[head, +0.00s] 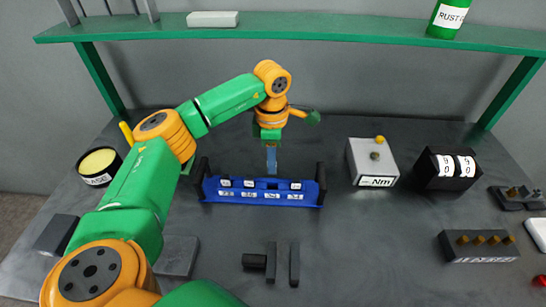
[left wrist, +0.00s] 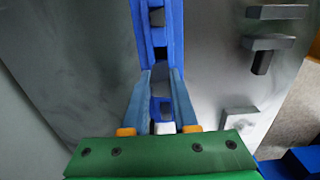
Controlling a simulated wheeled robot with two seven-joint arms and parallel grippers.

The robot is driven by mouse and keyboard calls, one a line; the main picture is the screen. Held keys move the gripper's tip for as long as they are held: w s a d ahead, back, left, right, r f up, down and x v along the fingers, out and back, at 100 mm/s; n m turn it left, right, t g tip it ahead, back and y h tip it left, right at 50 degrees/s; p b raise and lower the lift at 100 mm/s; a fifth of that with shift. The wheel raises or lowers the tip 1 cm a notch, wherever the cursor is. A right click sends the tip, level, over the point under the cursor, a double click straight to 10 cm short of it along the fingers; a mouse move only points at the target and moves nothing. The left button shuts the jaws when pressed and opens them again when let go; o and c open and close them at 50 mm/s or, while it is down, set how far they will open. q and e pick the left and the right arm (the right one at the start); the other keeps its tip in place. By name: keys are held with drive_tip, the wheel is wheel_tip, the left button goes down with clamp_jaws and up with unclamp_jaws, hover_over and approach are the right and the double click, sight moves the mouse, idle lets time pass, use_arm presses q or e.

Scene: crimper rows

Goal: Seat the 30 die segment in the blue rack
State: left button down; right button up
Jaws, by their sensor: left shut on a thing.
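The blue rack (head: 262,197) lies across the middle of the table, with white number labels along its front that are too small to read surely. White-topped segments (head: 225,182) stand in some of its slots; one slot near the middle looks dark. My left gripper (head: 271,172) points down over the rack, right of its middle. In the left wrist view its two fingers (left wrist: 161,76) are close about a small dark piece, in line with the blue rack (left wrist: 176,25). I take this piece for the 30 die segment; its number is hidden. My right gripper is out of view.
Dark bars (head: 271,262) and a small block (head: 255,261) lie in front of the rack. A grey Nm box (head: 370,160) and a black dial box (head: 445,170) stand right. A grease tin (head: 99,166) stands left. A green shelf (head: 300,27) spans the back.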

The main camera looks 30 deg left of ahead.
use_arm(q)
wheel_tip(320, 180, down, 5)
drive_tip(key=b, duration=0.3)
drive_tip(key=shift+d+r, duration=0.15)
drive_tip(key=shift+r, duration=0.05)
drive_tip(key=shift+f, duration=0.25)
drive_tip(key=shift+r+p, duration=0.1)
drive_tip(key=shift+p, duration=0.2)
idle(0.8)
idle(0.3)
drive_tip(key=shift+f+b, duration=0.4)
drive_tip(key=shift+f, duration=0.1)
drive_tip(key=shift+f+b, duration=0.65)
drive_tip(key=shift+f, duration=0.3)
drive_tip(key=c, duration=0.6)
unclamp_jaws()
drive_tip(key=shift+r, duration=0.1)
